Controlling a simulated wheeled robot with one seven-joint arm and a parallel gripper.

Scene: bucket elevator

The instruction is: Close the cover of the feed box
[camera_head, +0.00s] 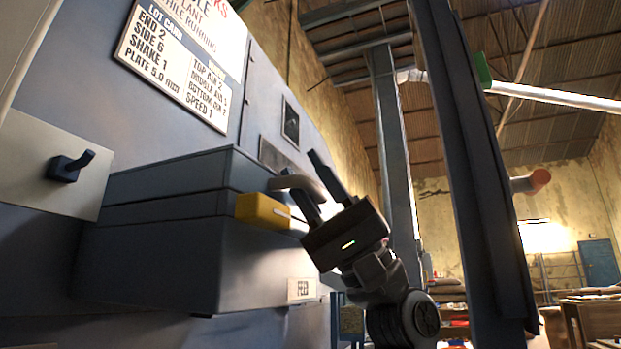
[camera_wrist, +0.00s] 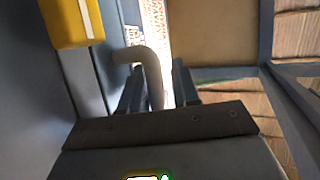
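The feed box (camera_head: 190,265) is a blue-grey box on the machine's side, with a FEED label (camera_head: 301,289) at its lower right corner. Its cover (camera_head: 180,172) appears as a slab above the box; I cannot tell if it is fully seated. A yellow block (camera_head: 262,210) sits on the box's front right, also in the wrist view (camera_wrist: 72,20). A bent grey handle (camera_head: 292,183) sticks out above it. My gripper (camera_head: 318,180) is at this handle. In the wrist view the handle (camera_wrist: 152,75) stands between the fingers (camera_wrist: 158,90), with a gap on the right, so the gripper looks open.
A lot card sign (camera_head: 178,65) and a dark lever (camera_head: 72,166) are on the machine wall left of and above the box. A dark steel column (camera_head: 470,150) stands close to the right of my arm. Tables (camera_head: 590,312) stand far back right.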

